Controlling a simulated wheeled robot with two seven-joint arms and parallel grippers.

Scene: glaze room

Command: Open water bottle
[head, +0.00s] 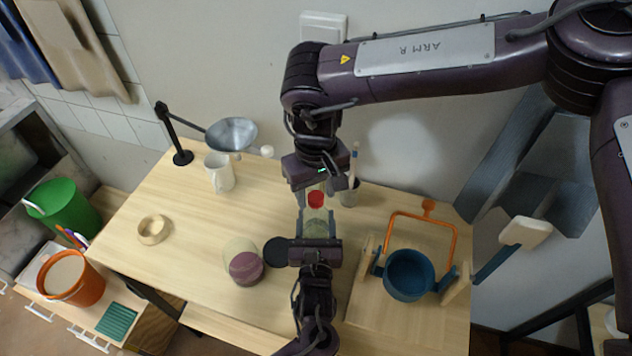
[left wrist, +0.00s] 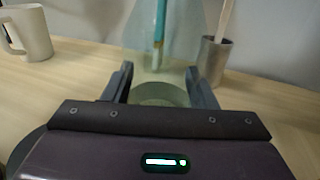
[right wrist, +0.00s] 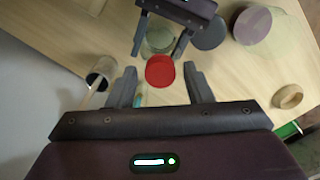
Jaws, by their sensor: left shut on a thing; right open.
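The water bottle (head: 315,226) is clear and greenish with a red cap (head: 316,198), and it stands upright near the back of the table. My left gripper (head: 317,219) is shut around the bottle's body from the front. The bottle's body (left wrist: 160,93) also shows between the left fingers in the left wrist view. My right gripper (right wrist: 160,70) is open and points down over the bottle. The red cap (right wrist: 160,73) lies between its fingertips in the right wrist view, with a gap on each side. The cap is on the bottle.
A metal cup with brushes (head: 349,195) stands close right of the bottle. A black disc (head: 276,251) and a jar with maroon contents (head: 245,266) are at left front. A blue pot (head: 409,278) stands at right. A white pitcher (head: 219,174) stands back left. The table's left middle is mostly clear.

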